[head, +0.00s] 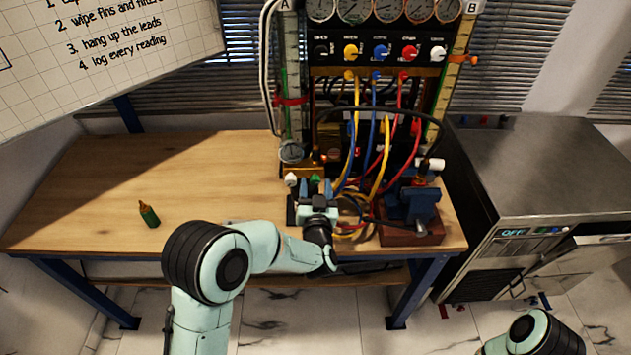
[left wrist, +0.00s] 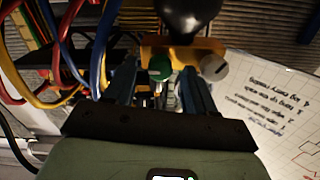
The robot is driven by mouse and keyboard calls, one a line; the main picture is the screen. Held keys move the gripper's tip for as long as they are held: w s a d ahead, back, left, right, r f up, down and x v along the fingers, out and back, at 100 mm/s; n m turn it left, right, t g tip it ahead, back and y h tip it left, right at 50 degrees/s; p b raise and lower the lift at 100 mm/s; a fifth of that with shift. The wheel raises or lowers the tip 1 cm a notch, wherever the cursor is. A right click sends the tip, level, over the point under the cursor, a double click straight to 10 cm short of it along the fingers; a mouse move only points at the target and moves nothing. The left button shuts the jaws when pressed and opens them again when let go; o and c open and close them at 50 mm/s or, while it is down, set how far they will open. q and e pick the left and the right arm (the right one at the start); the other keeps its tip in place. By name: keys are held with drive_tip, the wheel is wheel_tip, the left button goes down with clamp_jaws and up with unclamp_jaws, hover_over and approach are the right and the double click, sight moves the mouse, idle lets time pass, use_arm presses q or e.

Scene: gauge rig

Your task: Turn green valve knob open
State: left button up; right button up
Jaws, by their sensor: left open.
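The green valve knob (head: 315,180) is on the small brass manifold at the foot of the gauge rig. In the left wrist view the green knob (left wrist: 159,73) sits in front of the brass block (left wrist: 185,47), beside a white knob (left wrist: 214,67). That white knob (head: 290,179) also shows in the head view. My left gripper (head: 316,187) is open at the manifold. In the left wrist view its two blue fingers (left wrist: 160,82) stand on either side of the green knob; I cannot tell whether they touch it. My right gripper is out of view.
Yellow, blue and red hoses (head: 374,130) hang beside my left gripper. A blue vise (head: 412,200) stands on the bench to the right. A steel cabinet (head: 530,160) adjoins the right side.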

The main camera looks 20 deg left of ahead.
use_arm(q)
drive_tip(key=shift+w+a, duration=0.2)
drive_tip(key=shift+w, duration=0.4)
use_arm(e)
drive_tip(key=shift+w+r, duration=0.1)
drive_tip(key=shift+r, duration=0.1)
